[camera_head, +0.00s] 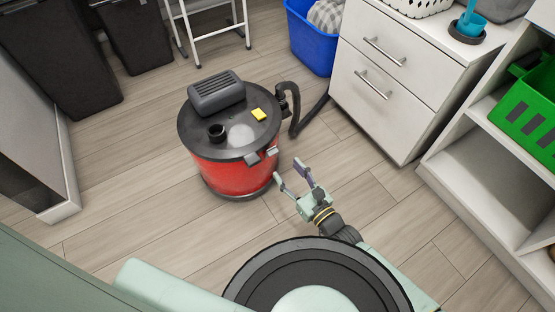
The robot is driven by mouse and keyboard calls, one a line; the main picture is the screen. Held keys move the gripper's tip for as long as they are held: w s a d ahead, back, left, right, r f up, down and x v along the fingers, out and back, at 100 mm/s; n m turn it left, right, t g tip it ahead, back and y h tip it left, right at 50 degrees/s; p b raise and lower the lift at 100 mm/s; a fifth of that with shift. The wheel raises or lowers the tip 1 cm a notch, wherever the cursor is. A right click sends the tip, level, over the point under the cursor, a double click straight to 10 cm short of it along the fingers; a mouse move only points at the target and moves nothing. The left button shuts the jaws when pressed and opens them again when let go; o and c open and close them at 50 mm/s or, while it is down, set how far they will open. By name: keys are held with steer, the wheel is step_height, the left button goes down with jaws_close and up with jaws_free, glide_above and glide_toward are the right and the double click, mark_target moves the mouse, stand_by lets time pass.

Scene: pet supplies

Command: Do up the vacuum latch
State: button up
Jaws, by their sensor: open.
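The vacuum (225,178) is a red drum with a dark grey lid, standing upright on the wooden floor near the middle of the head view. A latch (252,159) shows as a grey tab at the lid's front right edge, with a lighter grey piece (272,151) beside it. I cannot tell exactly how the latch sits against the drum. My gripper (289,175) is open and empty, just right of the drum's lower right side. Its fingers point toward the vacuum, apart from the latch.
A black hose (294,112) runs from the vacuum's right side toward the white drawer unit (378,85). A blue bin (312,45) stands behind. White shelves (482,165) with a green crate (530,110) are at right. Floor left of the vacuum is clear.

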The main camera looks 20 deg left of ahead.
mark_target(272, 149)
steer(key=x, duration=0.6)
steer(key=shift+w+a, duration=0.1)
jaws_close()
steer(key=r+h+p, duration=0.1)
steer(key=p, duration=0.2)
steer(key=a+r+g+p, duration=0.1)
steer(key=p, duration=0.3)
steer(key=shift+w+h, duration=0.4)
steer(key=shift+w+a+f+g+h+p, duration=0.15)
steer(key=shift+g+h+p, duration=0.2)
steer(key=shift+p, duration=0.65)
steer(key=shift+f, duration=0.1)
